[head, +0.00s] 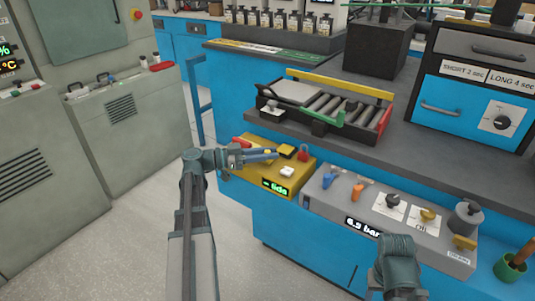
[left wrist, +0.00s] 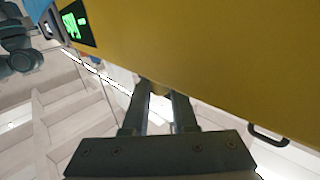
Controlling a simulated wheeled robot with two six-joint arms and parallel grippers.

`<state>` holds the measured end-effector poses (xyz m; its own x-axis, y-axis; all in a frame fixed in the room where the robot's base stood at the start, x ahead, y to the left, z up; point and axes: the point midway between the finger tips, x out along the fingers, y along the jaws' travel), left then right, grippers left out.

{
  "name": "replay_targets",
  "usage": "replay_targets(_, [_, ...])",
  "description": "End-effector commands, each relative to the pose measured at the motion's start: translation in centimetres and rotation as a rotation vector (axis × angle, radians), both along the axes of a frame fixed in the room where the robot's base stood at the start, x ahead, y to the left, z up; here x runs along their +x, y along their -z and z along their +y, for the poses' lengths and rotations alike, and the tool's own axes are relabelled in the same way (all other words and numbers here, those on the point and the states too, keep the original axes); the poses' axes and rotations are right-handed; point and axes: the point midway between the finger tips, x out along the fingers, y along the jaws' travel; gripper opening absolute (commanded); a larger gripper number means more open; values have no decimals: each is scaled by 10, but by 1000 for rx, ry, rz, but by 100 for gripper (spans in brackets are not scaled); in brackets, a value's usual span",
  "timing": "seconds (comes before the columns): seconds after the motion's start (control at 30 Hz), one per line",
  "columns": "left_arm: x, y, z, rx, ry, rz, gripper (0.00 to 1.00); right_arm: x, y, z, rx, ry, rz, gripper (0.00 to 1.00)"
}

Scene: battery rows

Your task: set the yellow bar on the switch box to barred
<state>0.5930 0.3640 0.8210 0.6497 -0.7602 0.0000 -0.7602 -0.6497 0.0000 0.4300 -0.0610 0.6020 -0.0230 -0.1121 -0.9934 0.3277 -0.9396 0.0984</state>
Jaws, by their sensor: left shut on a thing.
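The yellow switch box (head: 256,182) stands at the left front of the blue bench, with a green lit display on its front. My left gripper (head: 273,153) reaches in from the left over its top. Its fingers are shut on a small yellow piece, which looks like the yellow bar (left wrist: 160,91), mostly hidden between the fingers. In the left wrist view the fingertips (left wrist: 161,96) are close to the box's yellow face (left wrist: 220,50). The bar's exact setting cannot be read. My right arm shows at the lower right; its gripper is not visible.
A red knob (head: 303,154) and a white button (head: 287,171) are close to my left fingers. A grey panel (head: 330,205) with several knobs and levers stands to the right. A roller tray (head: 318,127) sits behind. Open floor lies at the left.

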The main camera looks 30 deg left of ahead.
Motion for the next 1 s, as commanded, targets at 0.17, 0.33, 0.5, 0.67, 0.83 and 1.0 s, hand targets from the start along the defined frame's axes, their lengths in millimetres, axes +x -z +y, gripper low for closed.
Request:
replay_targets(0.17, [1,0,3,0,0,0,0,0,0,0,0,0,0,50])
replay_targets(0.33, [4,0,25,0,-3,0,0,0,0,0,0,0,0,50])
replay_targets(0.5, [2,0,27,0,0,0,0,0,0,0,0,0,0,50])
replay_targets(0.67, [2,0,27,0,0,0,33,0,0,0,0,0,0,50])
replay_targets(0.83, [2,0,27,0,0,0,57,0,0,0,0,0,0,50])
replay_targets(1.0, [2,0,27,0,0,0,57,0,0,0,0,0,0,50])
